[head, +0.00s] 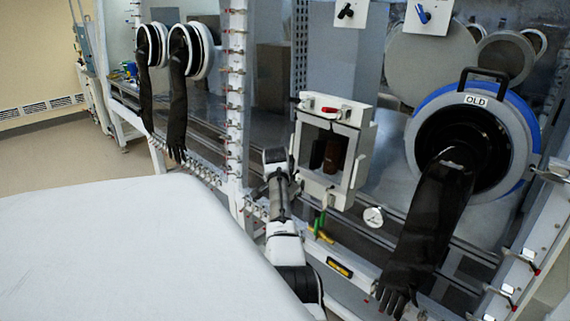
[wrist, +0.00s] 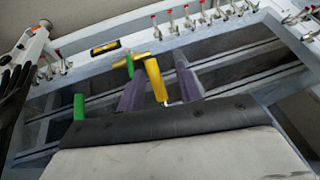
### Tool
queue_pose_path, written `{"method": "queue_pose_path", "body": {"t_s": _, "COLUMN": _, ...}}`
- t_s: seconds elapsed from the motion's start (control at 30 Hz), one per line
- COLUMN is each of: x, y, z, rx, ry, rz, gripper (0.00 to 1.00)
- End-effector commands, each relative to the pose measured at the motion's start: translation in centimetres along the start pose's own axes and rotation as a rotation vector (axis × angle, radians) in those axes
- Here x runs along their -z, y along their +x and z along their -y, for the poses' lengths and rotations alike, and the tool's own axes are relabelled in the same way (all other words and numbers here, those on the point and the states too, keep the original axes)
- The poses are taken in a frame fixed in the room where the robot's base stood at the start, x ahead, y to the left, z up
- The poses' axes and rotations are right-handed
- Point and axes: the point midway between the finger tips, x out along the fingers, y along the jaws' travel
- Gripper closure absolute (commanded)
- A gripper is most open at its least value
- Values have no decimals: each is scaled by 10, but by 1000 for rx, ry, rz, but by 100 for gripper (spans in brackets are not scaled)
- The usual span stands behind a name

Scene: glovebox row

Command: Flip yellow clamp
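The yellow clamp handle (wrist: 155,80) stands out near the middle of the wrist view, with a green handle part (wrist: 128,64) beside its upper end. In the head view the yellow handle (head: 325,236) shows small, low on the frame below the box, beside a green one (head: 318,221). My gripper (wrist: 159,65) has two purplish fingers set apart, one on each side of the yellow handle, with a visible gap to the right finger. Whether the left finger touches it is unclear. The fingers cannot be made out in the head view.
Another green handle (wrist: 79,106) is at the left of the wrist view. A yellow-black label (head: 340,268) sits on the rail. An open white box (head: 363,140) is above the clamps. A black glove (head: 430,220) hangs at right; a white table (head: 110,250) fills the left.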

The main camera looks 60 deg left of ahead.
Motion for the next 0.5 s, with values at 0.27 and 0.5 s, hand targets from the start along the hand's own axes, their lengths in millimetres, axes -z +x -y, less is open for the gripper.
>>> {"method": "queue_pose_path", "body": {"t_s": 0.27, "x": -1, "y": -25, "z": 0, "rx": 2, "ry": 1, "rz": -1, "gripper": 65}}
{"method": "queue_pose_path", "body": {"t_s": 0.5, "x": 0, "y": -84, "z": -1, "rx": 5, "ry": 2, "rz": -5, "gripper": 65}}
